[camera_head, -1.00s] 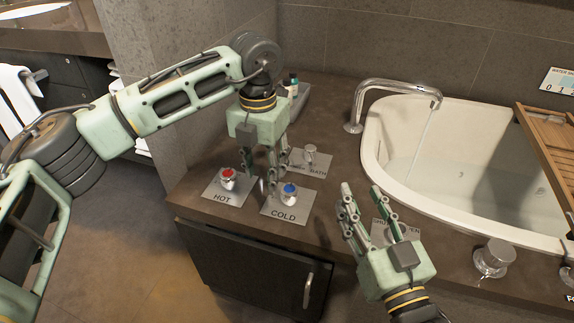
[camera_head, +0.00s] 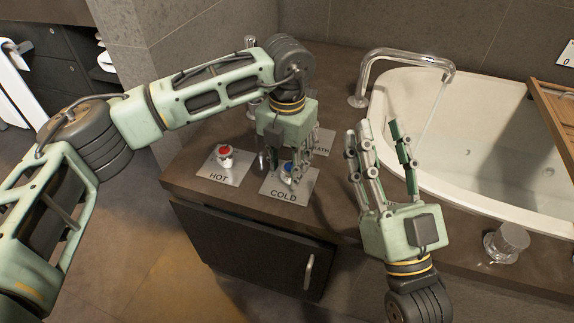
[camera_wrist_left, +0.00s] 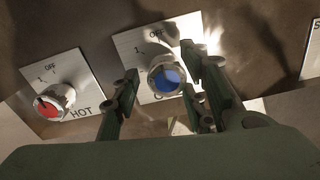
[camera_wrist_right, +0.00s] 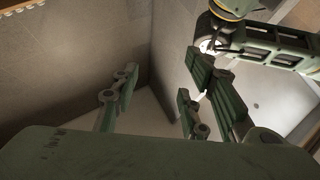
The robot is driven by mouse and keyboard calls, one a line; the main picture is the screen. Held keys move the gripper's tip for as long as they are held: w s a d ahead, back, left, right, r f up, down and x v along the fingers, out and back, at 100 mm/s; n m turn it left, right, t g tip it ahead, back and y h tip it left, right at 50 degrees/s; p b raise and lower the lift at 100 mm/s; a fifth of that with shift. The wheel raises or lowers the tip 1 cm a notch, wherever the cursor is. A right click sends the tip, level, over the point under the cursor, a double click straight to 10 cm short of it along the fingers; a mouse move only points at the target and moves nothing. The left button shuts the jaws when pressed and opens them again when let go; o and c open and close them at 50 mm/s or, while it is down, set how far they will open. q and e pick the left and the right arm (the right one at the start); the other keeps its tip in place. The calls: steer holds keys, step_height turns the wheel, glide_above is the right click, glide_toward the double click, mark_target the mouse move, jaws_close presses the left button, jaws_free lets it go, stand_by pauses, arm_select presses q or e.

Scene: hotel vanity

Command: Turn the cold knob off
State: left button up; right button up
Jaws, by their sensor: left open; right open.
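The cold knob (camera_head: 287,169) has a blue cap and sits on a metal plate marked COLD (camera_head: 284,195). My left gripper (camera_head: 285,172) is open and comes down over this plate. In the left wrist view, the cold knob (camera_wrist_left: 166,76) lies between the left gripper's (camera_wrist_left: 158,92) spread fingers, nearer the right finger; I cannot tell whether they touch. The word OFF shows above the knob on its plate. My right gripper (camera_head: 382,150) is open and empty, raised in front of the bathtub; its fingers show in the right wrist view (camera_wrist_right: 155,95).
The red-capped hot knob (camera_head: 224,153) stands left of the cold plate, close to the left gripper. A plate ending in BATH (camera_head: 322,141) is partly hidden behind the gripper. Water runs from the spout (camera_head: 428,60) into the bathtub (camera_head: 470,150). Another metal knob (camera_head: 508,240) stands at right.

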mark_target(286, 165)
arm_select(q)
steer(key=shift+f, duration=0.15)
arm_select(e)
steer(key=shift+s+r, duration=0.1)
steer(key=shift+r, duration=0.05)
arm_select(q)
steer(key=shift+w, duration=0.1)
steer(key=c, duration=1)
steer(key=shift+a+m, duration=0.15)
steer(key=shift+m, duration=0.15)
steer(key=o, duration=0.8)
steer(key=shift+w, duration=0.1)
steer(key=shift+o, duration=1)
steer(key=shift+a, duration=0.1)
arm_select(e)
steer(key=shift+w+a+f+g, duration=0.1)
steer(key=shift+w+f+g, duration=0.35)
steer(key=shift+f, duration=0.25)
arm_select(q)
steer(key=shift+r, duration=0.2)
step_height(286, 165, up, 12)
